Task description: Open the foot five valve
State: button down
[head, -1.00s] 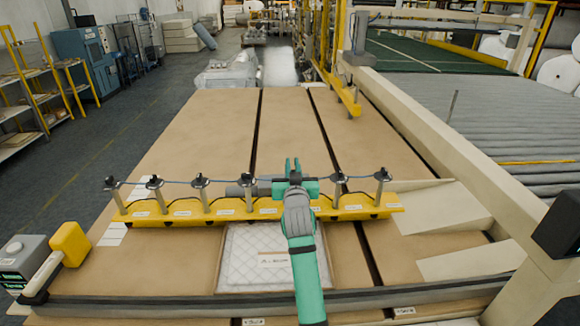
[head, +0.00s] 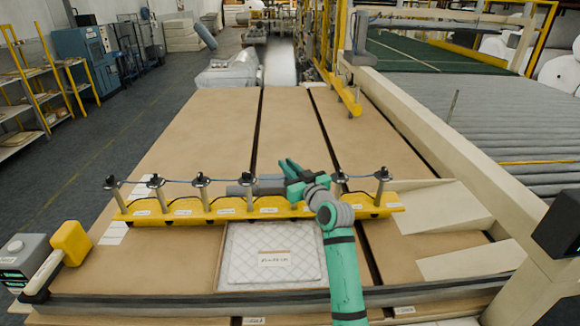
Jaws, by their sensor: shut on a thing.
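A yellow bar (head: 225,213) lies across the table and carries a row of upright metal feet with dark tops, joined by a thin blue line. Small white labels run along its front. My green gripper (head: 290,168) is over the bar at the fifth place from the left, between the grey foot (head: 248,196) on its left and the foot (head: 339,186) on its right. My gripper is shut on what sits there, taken to be the foot five valve. The gripper and wrist hide the valve and most of its foot.
A white quilted pad (head: 270,255) with a paper label lies in front of the bar. A yellow block (head: 70,243) and a grey box (head: 25,258) stand at the left front. The brown table (head: 200,120) behind the bar is clear.

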jog(key=n+g+y, duration=0.3)
jog(key=s+a+n+g+y, duration=0.1)
jog(key=n+g+y, duration=0.1)
jog(key=g+y, duration=0.1)
jog(key=a+n+g+y, duration=0.1)
jog(key=n+g+y, duration=0.2)
jog(key=shift+s+a+n, duration=0.2)
jog(key=shift+s+n, duration=0.1)
jog(key=shift+s, duration=0.1)
jog(key=shift+g+y, duration=0.3)
jog(key=c, duration=1.8)
grip_release()
jog(key=shift+d, duration=0.1)
